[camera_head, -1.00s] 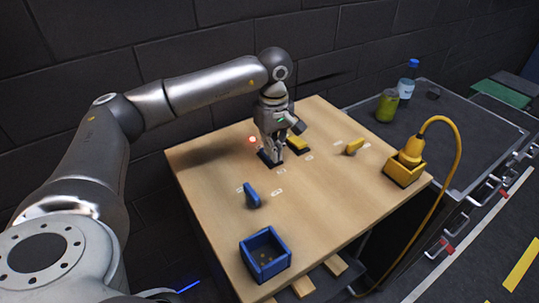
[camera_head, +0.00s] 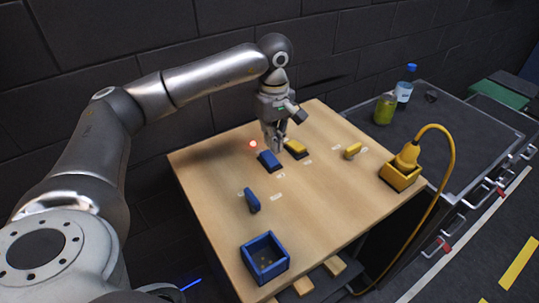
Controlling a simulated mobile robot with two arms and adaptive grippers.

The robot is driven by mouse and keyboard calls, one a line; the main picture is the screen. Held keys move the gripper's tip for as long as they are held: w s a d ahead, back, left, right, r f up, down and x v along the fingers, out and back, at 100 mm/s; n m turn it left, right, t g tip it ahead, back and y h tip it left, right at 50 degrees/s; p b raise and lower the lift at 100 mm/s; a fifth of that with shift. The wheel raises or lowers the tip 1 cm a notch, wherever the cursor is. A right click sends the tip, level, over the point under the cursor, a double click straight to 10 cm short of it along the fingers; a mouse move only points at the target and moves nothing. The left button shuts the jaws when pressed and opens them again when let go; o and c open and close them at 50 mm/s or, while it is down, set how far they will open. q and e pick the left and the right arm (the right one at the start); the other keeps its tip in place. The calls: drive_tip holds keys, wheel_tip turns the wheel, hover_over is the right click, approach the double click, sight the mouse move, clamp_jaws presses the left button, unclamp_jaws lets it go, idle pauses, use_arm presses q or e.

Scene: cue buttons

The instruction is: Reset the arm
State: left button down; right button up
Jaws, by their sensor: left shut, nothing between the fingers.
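My left arm comes in from the left. Its gripper (camera_head: 274,146) points down, shut and empty, just above and behind the blue button (camera_head: 270,161) on the wooden table (camera_head: 310,205). A gap between fingertips and button is hard to judge. The yellow button (camera_head: 296,149) sits just right of the gripper. A red light (camera_head: 253,144) glows left of the gripper. My right gripper is not in view.
A blue upright piece (camera_head: 252,200) and an open blue box (camera_head: 264,259) are at the front left. A yellow piece (camera_head: 352,151) and a yellow box (camera_head: 400,177) with a corded yellow object (camera_head: 407,155) are at the right. A green can (camera_head: 384,109) and bottle (camera_head: 404,88) stand on a dark cart.

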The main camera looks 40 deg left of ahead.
use_arm(q)
drive_tip(key=shift+r+p, duration=0.35)
drive_tip(key=shift+r, duration=0.55)
